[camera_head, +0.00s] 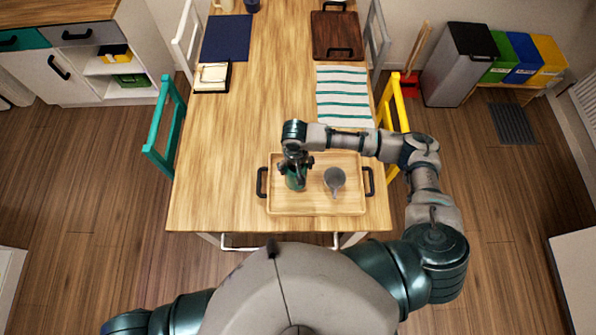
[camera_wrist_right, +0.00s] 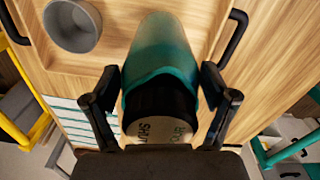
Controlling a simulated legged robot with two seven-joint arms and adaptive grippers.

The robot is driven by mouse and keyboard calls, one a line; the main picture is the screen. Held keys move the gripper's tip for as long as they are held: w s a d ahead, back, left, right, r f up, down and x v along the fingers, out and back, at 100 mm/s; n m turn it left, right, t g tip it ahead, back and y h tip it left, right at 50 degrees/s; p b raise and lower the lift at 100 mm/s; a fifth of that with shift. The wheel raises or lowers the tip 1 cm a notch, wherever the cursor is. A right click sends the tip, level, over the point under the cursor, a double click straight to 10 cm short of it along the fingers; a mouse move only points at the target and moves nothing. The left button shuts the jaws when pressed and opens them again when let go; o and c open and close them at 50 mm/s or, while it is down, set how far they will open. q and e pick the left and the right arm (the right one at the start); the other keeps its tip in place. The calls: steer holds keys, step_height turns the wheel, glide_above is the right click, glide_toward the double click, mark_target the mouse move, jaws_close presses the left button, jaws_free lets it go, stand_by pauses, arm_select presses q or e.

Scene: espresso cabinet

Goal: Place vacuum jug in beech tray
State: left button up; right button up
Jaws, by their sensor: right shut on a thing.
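The vacuum jug (camera_head: 296,183) is teal with a black collar and a pale lid marked "SHUT". It also shows in the right wrist view (camera_wrist_right: 162,52), between the fingers. My right gripper (camera_head: 295,163) is shut on the jug near its collar, from above. The jug is upright over the left part of the beech tray (camera_head: 315,211). I cannot tell whether its base touches the tray floor. The tray has two black handles and lies at the near end of the table; its wood also shows in the wrist view (camera_wrist_right: 117,20). My left gripper is out of view.
A grey cup (camera_head: 334,178) stands in the tray's right half, beside the jug; it also shows in the wrist view (camera_wrist_right: 72,25). A striped cloth (camera_head: 343,95) lies behind the tray. The table's left middle is bare. Teal (camera_head: 166,125) and yellow (camera_head: 399,100) chairs flank it.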

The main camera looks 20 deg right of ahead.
steer(key=f, duration=0.2)
steer(key=d+f, duration=0.1)
steer(key=shift+f, duration=0.35)
steer(key=o, duration=1.6)
steer(key=shift+a, duration=0.1)
steer(key=shift+o, duration=0.2)
step_height(320, 180, up, 11)
steer(key=shift+a+r, duration=0.1)
steer(key=shift+a, duration=0.05)
steer(key=shift+a+r, duration=0.1)
steer(key=shift+r, duration=0.35)
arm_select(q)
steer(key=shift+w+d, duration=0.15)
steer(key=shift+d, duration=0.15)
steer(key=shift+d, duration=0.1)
